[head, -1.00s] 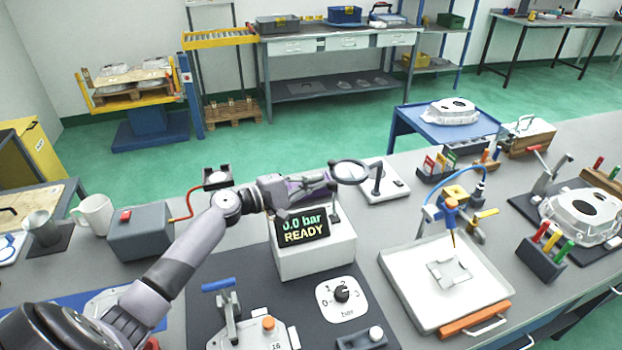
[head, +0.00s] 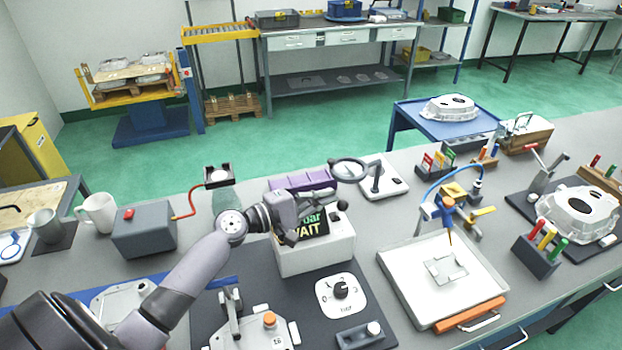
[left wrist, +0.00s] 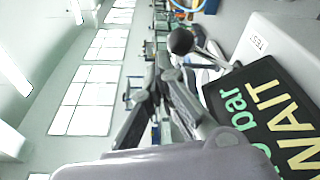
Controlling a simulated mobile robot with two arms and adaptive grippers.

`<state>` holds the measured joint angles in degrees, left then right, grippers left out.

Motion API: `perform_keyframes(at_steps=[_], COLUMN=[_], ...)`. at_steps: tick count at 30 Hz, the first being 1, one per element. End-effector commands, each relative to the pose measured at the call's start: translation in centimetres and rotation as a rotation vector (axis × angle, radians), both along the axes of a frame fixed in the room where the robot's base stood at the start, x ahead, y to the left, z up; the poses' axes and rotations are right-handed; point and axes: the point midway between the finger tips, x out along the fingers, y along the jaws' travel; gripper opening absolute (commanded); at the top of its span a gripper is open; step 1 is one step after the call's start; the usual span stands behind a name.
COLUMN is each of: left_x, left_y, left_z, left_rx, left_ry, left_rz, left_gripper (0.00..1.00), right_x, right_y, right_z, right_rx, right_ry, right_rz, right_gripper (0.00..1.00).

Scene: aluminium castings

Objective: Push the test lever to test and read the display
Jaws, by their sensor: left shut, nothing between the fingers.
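The tester is a white box (head: 318,258) with a black display (head: 313,226) on its front. The display reads WAIT in yellow under a green line ending in "bar", its figure partly hidden by my gripper. The test lever (head: 342,206) has a black ball knob and stands at the right of the box. In the left wrist view the lever knob (left wrist: 181,41) tops a metal rod beside a TEST label. My left gripper (head: 316,205) is shut and empty, above the display and just left of the lever. Contact with the knob cannot be told. My right gripper is out of view.
A dial (head: 341,292) marked bar sits before the box. A clamp with a casting (head: 252,332) is at front left. A magnifier (head: 349,171) stands behind, a purple block (head: 300,180) behind left. A white tray (head: 405,282) lies to the right.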

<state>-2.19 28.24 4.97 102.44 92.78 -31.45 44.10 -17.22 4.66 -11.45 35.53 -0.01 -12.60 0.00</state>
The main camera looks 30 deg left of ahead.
Motion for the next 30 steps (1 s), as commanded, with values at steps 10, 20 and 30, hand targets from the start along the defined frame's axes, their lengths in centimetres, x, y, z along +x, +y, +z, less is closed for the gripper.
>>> perform_keyframes(at_steps=[10,20,30], left_x=[-0.2,-0.3,-5.0], left_y=[-0.2,-0.1,2.5], left_z=[-0.1,-0.1,0.1], left_rx=[0.001,0.000,0.001], left_ry=[0.000,0.001,0.004], left_rz=[0.000,0.000,0.001], left_gripper=[0.00,0.00,0.00], right_x=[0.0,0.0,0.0], right_y=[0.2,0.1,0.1], right_z=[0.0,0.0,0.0], right_rx=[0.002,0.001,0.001], right_ry=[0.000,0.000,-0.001], right_rz=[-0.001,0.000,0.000], right_gripper=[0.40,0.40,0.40])
